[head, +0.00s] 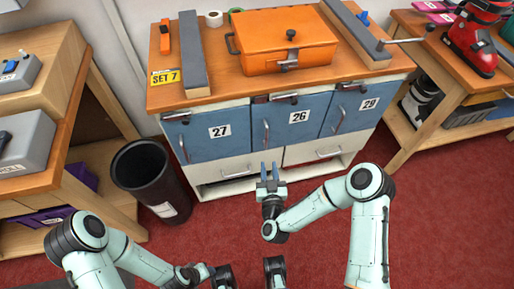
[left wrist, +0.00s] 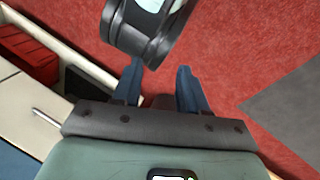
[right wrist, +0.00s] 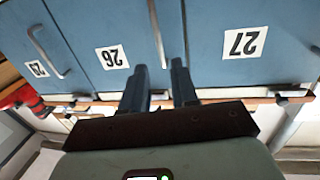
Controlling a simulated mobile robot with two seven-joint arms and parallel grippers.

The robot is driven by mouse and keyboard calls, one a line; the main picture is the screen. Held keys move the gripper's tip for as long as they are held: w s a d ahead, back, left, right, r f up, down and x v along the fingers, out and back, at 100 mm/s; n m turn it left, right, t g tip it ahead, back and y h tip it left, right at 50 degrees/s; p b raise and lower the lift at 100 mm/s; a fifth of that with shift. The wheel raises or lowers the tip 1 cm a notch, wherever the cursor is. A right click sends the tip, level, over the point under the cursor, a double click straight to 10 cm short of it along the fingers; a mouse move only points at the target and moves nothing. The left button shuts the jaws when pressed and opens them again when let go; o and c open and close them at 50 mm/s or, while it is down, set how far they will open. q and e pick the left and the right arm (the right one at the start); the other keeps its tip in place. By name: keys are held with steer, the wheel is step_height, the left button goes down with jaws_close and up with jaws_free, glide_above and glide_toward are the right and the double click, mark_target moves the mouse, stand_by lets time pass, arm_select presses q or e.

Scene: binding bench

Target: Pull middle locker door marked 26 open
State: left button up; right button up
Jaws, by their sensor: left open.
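My left gripper (left wrist: 159,68) is open and empty over the red floor, away from the doors.
White drawers (head: 222,170) sit below. An orange toolbox (head: 285,40) is on top. A black bin (head: 150,175) stands left. Red carpet (head: 330,235) is open in front.

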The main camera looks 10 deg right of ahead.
mark_target(267, 138)
steer(key=w+b, duration=0.1)
steer(key=w, duration=0.3)
steer(key=w+d, duration=0.1)
steer(key=w, duration=0.3)
steer(key=w+d+b, duration=0.1)
steer(key=w, duration=0.4)
steer(key=shift+w+r+b, duration=0.1)
steer(key=shift+r+b, duration=0.05)
steer(key=shift+b, duration=0.15)
arm_select(q)
steer(key=shift+t+y, duration=0.4)
steer(key=shift+t, duration=0.2)
steer(key=w+a+f, duration=0.1)
steer(key=w, duration=0.1)
steer(key=w+a+f, duration=0.1)
steer(key=w+f, duration=0.1)
steer(key=shift+a, duration=0.2)
arm_select(e)
jaws_close()
